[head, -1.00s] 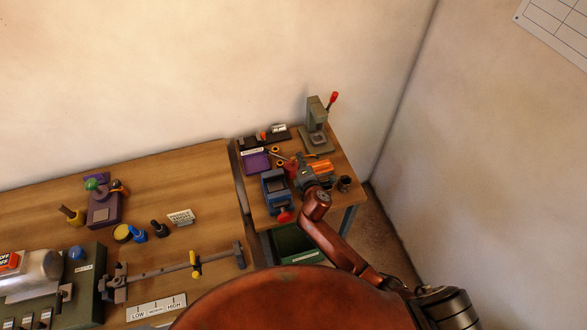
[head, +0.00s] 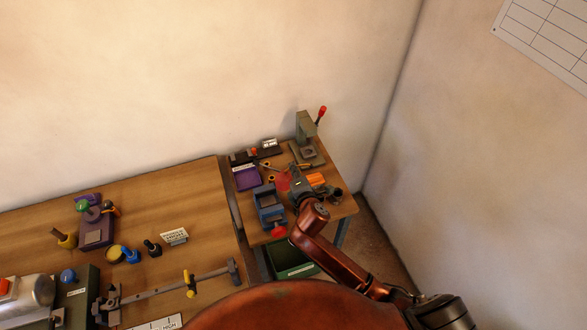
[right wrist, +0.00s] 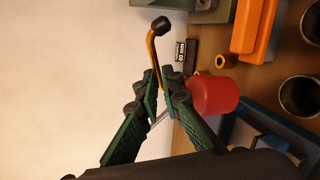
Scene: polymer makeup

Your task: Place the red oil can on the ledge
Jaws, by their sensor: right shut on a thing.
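The red oil can (right wrist: 212,95) has a round red body and a curved yellow spout (right wrist: 153,50) with a black tip in the right wrist view. My right gripper (right wrist: 166,88) is shut on the can, with its green fingers either side at the base of the spout. In the head view the red can (head: 283,182) shows beside my right gripper (head: 296,177) over the small right-hand table. Whether the can touches the table I cannot tell. I cannot pick out the ledge for certain. My left gripper is not in view.
Around the can on the small table (head: 342,209) are a blue vise (head: 269,206), a purple tray (head: 246,178), an orange object (head: 315,179) and a grey press with a red-tipped lever (head: 306,132). A green bin (head: 290,262) is below. Walls stand close behind and right.

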